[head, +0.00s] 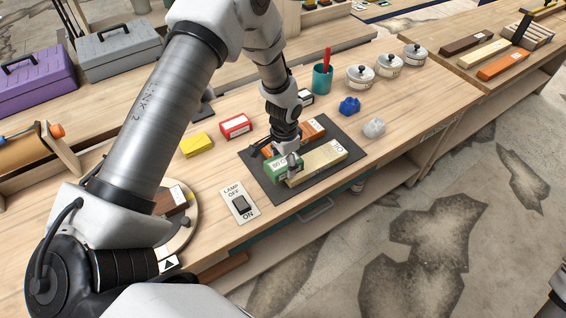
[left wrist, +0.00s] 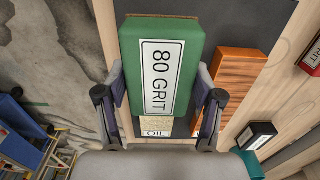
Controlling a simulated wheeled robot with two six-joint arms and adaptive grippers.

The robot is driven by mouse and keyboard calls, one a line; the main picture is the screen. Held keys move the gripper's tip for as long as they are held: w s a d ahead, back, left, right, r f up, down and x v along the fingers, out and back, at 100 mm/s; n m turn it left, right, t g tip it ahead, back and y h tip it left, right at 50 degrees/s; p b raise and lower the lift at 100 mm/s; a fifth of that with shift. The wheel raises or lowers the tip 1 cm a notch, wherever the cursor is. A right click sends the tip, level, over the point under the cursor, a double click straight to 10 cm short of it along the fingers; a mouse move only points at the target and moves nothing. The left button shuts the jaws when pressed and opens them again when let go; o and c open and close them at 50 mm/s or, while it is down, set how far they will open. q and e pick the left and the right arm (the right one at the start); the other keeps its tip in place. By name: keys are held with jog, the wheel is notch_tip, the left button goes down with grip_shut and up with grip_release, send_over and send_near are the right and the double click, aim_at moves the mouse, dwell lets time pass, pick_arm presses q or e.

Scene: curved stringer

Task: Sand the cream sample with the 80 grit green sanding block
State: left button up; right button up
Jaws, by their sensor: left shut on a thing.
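The green sanding block (head: 281,165), labelled 80 GRIT, is between the fingers of my left gripper (head: 290,160), which is shut on it. In the left wrist view the green block (left wrist: 185,40) fills the middle, with the fingers of my left gripper (left wrist: 160,95) on both its sides. The cream sample (head: 322,160) lies on a dark mat (head: 354,151). The block is at the sample's left end; whether it touches the sample I cannot tell. In the left wrist view only a strip of the cream sample (left wrist: 155,121) shows, with an OIL label. My right gripper is not in view.
An orange wood sample (head: 312,130) lies behind the cream one on the mat. A yellow block (head: 196,145), a red block (head: 236,125), a blue lump (head: 349,106) and a grey lump (head: 374,128) surround the mat. A lamp switch plate (head: 239,204) is at front left.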

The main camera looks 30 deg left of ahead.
aim_at(285, 161)
pick_arm(q)
jog(key=shift+w+d+r+p, duration=0.1)
jog(key=shift+w+r+p, duration=0.1)
jog(key=shift+r+p, duration=0.55)
notch_tip(285, 161, up, 3)
jog(key=shift+s+f+p, duration=0.15)
jog(key=shift+p, duration=0.55)
jog(key=shift+r+p, duration=0.4)
jog(key=shift+r, duration=0.15)
